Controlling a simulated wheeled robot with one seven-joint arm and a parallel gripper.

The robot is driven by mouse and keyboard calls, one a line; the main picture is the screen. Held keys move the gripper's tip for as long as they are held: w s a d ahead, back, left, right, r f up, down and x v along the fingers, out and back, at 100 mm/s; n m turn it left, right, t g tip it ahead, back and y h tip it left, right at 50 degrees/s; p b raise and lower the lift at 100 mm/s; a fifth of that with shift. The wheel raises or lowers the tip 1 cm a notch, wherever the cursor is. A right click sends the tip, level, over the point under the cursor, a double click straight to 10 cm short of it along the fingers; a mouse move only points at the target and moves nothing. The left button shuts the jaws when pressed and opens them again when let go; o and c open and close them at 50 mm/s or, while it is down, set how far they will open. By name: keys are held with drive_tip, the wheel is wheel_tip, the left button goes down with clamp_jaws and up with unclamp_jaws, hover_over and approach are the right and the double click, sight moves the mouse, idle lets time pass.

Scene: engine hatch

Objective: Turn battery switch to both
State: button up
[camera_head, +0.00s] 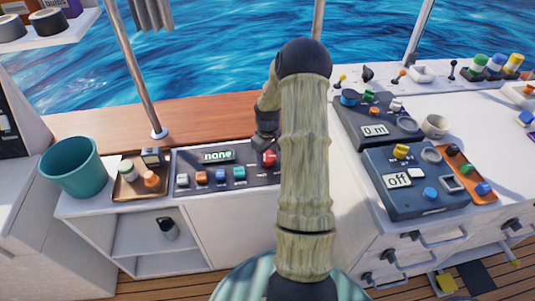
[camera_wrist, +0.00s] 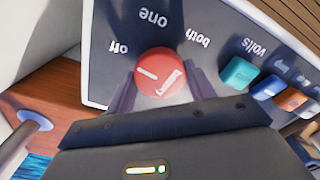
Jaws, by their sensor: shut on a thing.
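The battery switch is a round red knob (camera_wrist: 158,72) on a dark panel (camera_wrist: 115,60), with the labels "off", "one" and "both" around it, upside down in the wrist view. It carries white marks; I cannot tell which way its pointer faces. My gripper (camera_wrist: 162,88) has a finger on either side of the knob and is shut on it. In the head view the knob (camera_head: 269,158) shows at the panel's right end, partly beside my arm.
Teal (camera_wrist: 240,73) and other coloured buttons sit beside the knob near the "volts" label. In the head view a teal bucket (camera_head: 72,167) and a brown tray (camera_head: 140,188) stand left of the panel. A dark console (camera_head: 400,205) reading "off" lies to the right.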

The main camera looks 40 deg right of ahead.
drive_tip(key=m+p, duration=0.1)
drive_tip(key=m, duration=0.5)
drive_tip(key=m+p, duration=0.1)
drive_tip(key=m, duration=0.4)
drive_tip(key=shift+r, duration=0.1)
drive_tip(key=m+p, duration=0.1)
drive_tip(key=m, duration=0.5)
drive_tip(key=shift+p, duration=0.3)
drive_tip(key=m+p, duration=0.1)
drive_tip(key=m, duration=0.4)
drive_tip(key=shift+w, duration=0.1)
drive_tip(key=o, duration=1)
drive_tip(key=shift+c, duration=0.2)
